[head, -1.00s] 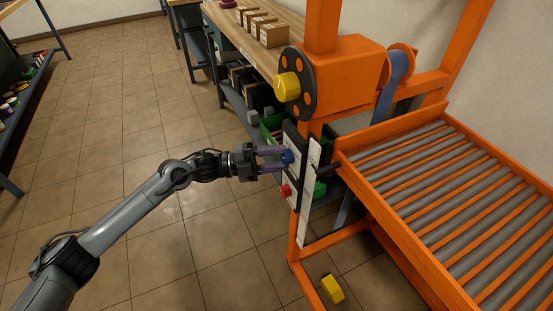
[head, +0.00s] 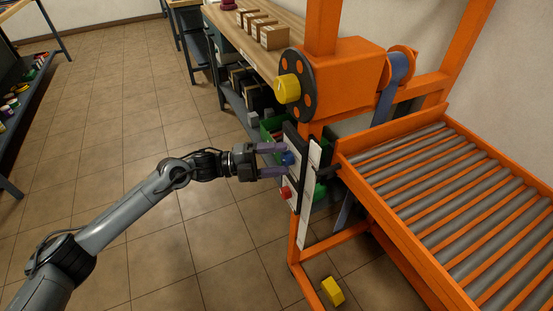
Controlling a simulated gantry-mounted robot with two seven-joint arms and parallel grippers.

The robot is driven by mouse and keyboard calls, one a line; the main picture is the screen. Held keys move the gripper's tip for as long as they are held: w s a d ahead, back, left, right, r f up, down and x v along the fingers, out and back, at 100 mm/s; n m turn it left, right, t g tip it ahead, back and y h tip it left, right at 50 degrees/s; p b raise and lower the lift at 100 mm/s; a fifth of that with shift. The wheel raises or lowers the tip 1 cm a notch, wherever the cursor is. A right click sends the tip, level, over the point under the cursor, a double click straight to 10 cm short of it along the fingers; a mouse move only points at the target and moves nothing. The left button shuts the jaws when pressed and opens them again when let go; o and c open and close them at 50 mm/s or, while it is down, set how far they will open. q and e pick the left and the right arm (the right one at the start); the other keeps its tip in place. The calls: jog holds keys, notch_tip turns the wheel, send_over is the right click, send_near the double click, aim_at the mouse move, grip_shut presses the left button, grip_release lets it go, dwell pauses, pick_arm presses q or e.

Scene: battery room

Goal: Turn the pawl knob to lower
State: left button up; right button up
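A panel (head: 306,190) on the front post of the orange frame carries a blue knob (head: 288,158) and a red knob (head: 285,193) below it. No readable label shows which is the pawl knob. My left gripper (head: 282,159) comes in from the left at the blue knob. Its two purple fingers are apart, one above and one below the knob, with a clear gap between them. Contact with the knob cannot be made out. A yellow knob (head: 287,88) sits on the black wheel above. My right gripper is not in view.
An orange hoist housing (head: 345,68) stands above the panel. A roller conveyor (head: 440,180) fills the right. A yellow block (head: 332,290) lies low by the frame's foot. A bench (head: 262,50) with boxes stands behind. The tiled floor at left is clear.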

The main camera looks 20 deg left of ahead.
pick_arm(q)
jog(key=shift+s+a+p, duration=0.25)
jog(key=shift+a+p, duration=0.05)
jog(key=shift+a, duration=0.25)
jog(key=p+v, duration=0.2)
jog(key=v, duration=0.7)
jog(key=shift+s+a+p, duration=0.15)
jog(key=shift+a+p, duration=0.15)
